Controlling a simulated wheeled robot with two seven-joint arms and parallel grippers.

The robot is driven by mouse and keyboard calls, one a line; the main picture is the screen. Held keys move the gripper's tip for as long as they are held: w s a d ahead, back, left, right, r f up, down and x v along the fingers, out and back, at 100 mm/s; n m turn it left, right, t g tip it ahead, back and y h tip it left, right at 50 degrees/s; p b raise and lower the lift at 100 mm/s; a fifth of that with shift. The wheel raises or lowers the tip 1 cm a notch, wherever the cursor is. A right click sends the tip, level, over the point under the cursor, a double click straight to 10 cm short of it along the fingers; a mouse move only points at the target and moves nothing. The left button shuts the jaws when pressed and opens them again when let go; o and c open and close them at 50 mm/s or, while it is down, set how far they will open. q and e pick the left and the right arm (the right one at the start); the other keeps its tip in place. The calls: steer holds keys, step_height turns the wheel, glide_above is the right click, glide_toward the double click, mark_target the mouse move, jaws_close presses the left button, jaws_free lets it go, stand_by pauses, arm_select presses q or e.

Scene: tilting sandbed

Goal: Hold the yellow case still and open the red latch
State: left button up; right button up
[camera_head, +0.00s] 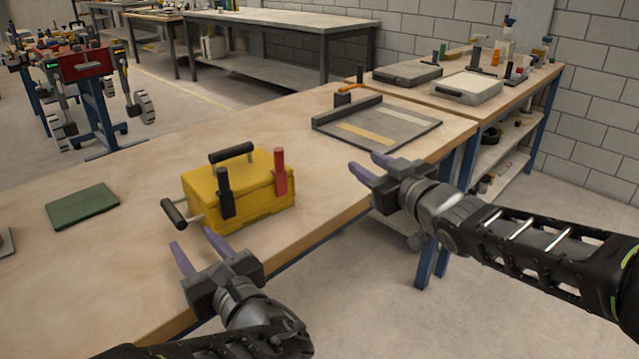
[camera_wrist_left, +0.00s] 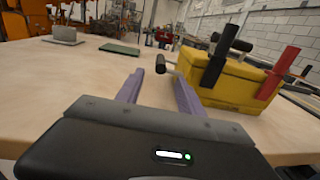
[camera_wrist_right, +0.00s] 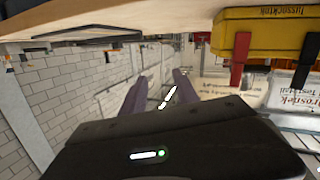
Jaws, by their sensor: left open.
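The yellow case (camera_head: 255,203) stands on the wooden table, lid down. Its red latch (camera_head: 280,172) stands upright at the right of the front, beside a black latch (camera_head: 225,192). A black handle (camera_head: 231,153) is on top and a side handle (camera_head: 174,213) sticks out left. My left gripper (camera_head: 194,242) is open and empty at the table's front edge, apart from the case. The left wrist view shows the case (camera_wrist_left: 225,85) to the right of its fingers. My right gripper (camera_head: 364,163) is open and empty, right of the case. The right wrist view shows the red latch (camera_wrist_right: 240,58) upside down.
A green mat (camera_head: 82,206) lies left of the case. A grey tray (camera_head: 378,131) with a raised back edge lies behind my right gripper. A second table at the back right holds a light case (camera_head: 467,88) and several bottles. The table between case and tray is clear.

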mark_target(172, 212)
steer(key=s+a+r+n+y, duration=0.1)
steer(key=s+a+y, duration=0.3)
steer(key=s+a, duration=0.4)
steer(key=shift+a+r+n+g, duration=0.3)
steer(key=shift+a+n, duration=0.6)
steer(key=shift+a, duration=0.2)
arm_select(q)
steer(key=shift+w, duration=0.15)
arm_select(e)
steer(key=shift+s, duration=0.1)
arm_select(q)
steer(key=x, duration=1.1)
steer(key=shift+w+a, duration=0.3)
steer(key=shift+c, duration=0.6)
jaws_close()
arm_select(e)
steer(key=shift+c, duration=0.4)
